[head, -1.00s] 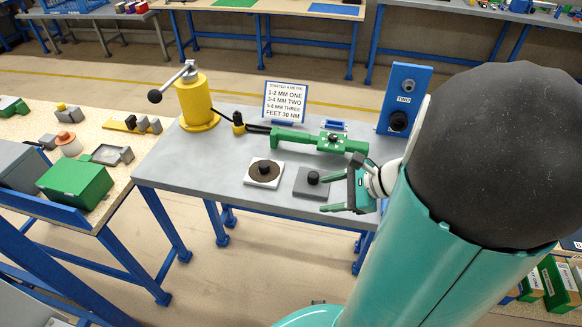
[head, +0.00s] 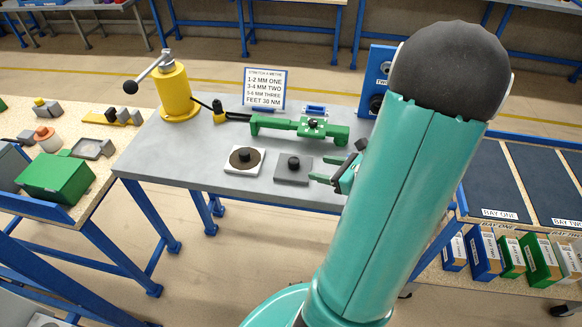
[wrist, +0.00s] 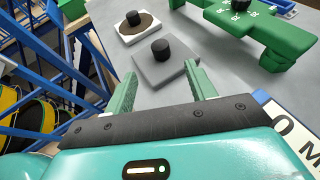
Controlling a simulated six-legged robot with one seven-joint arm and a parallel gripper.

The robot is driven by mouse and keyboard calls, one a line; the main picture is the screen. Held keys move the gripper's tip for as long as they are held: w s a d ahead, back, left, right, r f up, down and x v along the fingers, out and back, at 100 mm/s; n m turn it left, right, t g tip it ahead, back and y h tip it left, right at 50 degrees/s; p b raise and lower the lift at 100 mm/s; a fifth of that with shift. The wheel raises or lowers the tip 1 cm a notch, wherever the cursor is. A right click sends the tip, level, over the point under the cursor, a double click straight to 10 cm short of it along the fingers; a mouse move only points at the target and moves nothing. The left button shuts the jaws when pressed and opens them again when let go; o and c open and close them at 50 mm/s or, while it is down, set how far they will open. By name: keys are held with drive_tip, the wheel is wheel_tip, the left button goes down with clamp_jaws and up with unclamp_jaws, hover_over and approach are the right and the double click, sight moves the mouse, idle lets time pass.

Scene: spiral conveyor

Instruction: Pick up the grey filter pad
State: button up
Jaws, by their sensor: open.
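The grey filter pad is a flat grey square plate (head: 284,178) with a black knob on top. It lies on the grey workbench in the head view, right of a white plate with a brown disc (head: 236,168). My gripper (head: 323,168) is just right of the pad, its green fingers spread and empty, pointing towards it. My arm hides part of the gripper. In the wrist view, the pad (wrist: 158,76) lies ahead between the fingers of my gripper (wrist: 161,80), with the knob beyond the fingertips. I cannot tell how high the fingers are above the bench.
A green clamp-like fixture (head: 275,125) lies behind the pad. A sign (head: 264,90), a yellow post with a crank (head: 174,92) and a blue panel (head: 377,70) stand farther back. The workbench (head: 190,150) is clear left of the white plate.

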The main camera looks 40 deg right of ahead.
sight(296, 161)
drive_tip(key=x, duration=0.5)
drive_tip(key=shift+w+f, duration=0.2)
drive_tip(key=shift+x, duration=2.8)
drive_tip(key=shift+r, duration=0.2)
drive_tip(key=c, duration=1.1)
drive_tip(key=shift+r, duration=0.15)
